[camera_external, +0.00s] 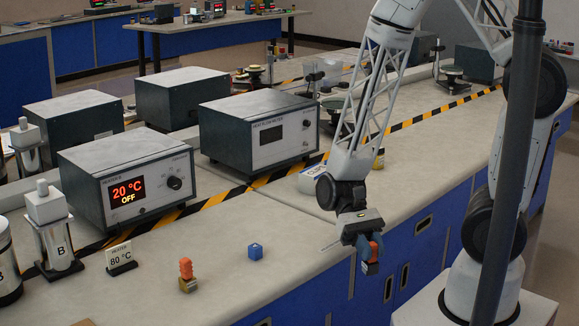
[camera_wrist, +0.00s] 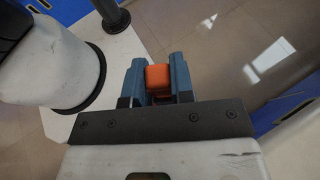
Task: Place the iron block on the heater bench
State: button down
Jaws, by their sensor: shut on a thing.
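My gripper (camera_external: 369,256) hangs beyond the front edge of the bench, at the right of the middle in the outside view. In the wrist view its blue fingers (camera_wrist: 159,88) are shut on an orange-topped block (camera_wrist: 158,76). In the outside view a small dark grey part (camera_external: 370,268) shows below the fingers and may be the iron block's body; most of it is hidden. The heater box (camera_external: 125,185) stands at the left on the bench (camera_external: 330,225), its display reading 20 °C and OFF. A small sign (camera_external: 120,257) reads HEATER 80 °C.
A striped tape (camera_external: 215,199) runs along the bench. A dark pole (camera_external: 508,190) crosses the right side.

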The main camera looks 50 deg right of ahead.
jog(key=w+a+r+m+t+y, duration=0.2)
jog(key=w+a+m+t+y, duration=0.1)
jog(key=w+a+m+t, duration=0.3)
jog(key=w+a+r+m+t+y, duration=0.2)
jog(key=w+a+m+t+y, duration=0.2)
jog(key=w+a+m+t, duration=0.2)
jog(key=shift+w+a+r+m+y, duration=0.3)
jog(key=shift+a+r+m, duration=0.1)
jog(key=shift+m, duration=0.1)
jog(key=w+a, duration=0.3)
jog(key=w, duration=0.1)
jog(key=w+a+f, duration=0.1)
jog(key=w+a, duration=0.2)
jog(key=a, duration=0.1)
jog(key=w+a, duration=0.3)
jog(key=w, duration=0.1)
jog(key=shift+w+a+f, duration=0.2)
jog(key=shift+w+a, duration=0.15)
jog(key=shift+a, duration=0.05)
jog(key=shift+f, duration=0.1)
jog(key=shift+f, duration=1.7)
